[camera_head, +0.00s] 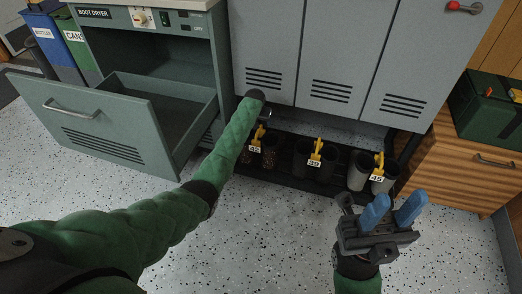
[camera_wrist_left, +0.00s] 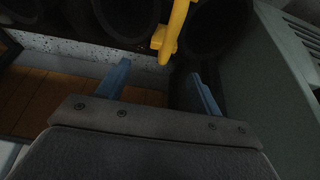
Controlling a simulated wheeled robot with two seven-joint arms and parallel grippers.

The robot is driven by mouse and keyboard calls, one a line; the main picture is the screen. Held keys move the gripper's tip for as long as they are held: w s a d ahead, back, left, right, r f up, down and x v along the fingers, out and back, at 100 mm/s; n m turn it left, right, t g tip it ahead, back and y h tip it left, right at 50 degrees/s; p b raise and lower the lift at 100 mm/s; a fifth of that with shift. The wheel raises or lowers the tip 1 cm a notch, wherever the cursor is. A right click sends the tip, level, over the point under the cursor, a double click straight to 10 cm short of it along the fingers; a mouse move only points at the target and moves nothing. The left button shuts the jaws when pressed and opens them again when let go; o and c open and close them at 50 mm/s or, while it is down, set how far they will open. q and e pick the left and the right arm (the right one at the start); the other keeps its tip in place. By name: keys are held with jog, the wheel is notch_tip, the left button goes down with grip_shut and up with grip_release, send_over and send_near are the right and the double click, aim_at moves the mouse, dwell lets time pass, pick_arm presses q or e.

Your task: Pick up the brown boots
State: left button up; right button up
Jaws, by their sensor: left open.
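The brown boots (camera_head: 269,156) stand as a pair on the low black rack under the lockers, joined by a yellow clip with tag 42 (camera_head: 255,149). My left arm reaches over to them. My left gripper (camera_head: 265,112) is mostly hidden behind its own wrist in the head view. In the left wrist view its two blue fingers (camera_wrist_left: 158,88) are apart with nothing between them. A yellow clip (camera_wrist_left: 172,30) and two dark boot openings (camera_wrist_left: 128,14) lie just beyond the fingers; their colour is too dark to tell. My right gripper (camera_head: 392,211) is open and empty above the floor.
Black boots tagged 39 (camera_head: 329,161) and grey boots tagged 45 (camera_head: 361,170) stand to the right on the rack (camera_head: 300,186). A boot dryer cabinet's open drawer (camera_head: 98,128) is at left. Lockers (camera_head: 340,45) rise behind. A wooden cabinet (camera_head: 455,165) is at right. The front floor is clear.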

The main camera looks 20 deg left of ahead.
aim_at(261, 126)
pick_arm(q)
jog(key=b+x, duration=0.2)
jog(key=x, duration=0.4)
jog(key=shift+s+a+f, duration=0.1)
jog(key=shift+a+f, duration=0.05)
jog(key=shift+f, duration=0.15)
grip_shut()
jog(key=shift+r, duration=0.15)
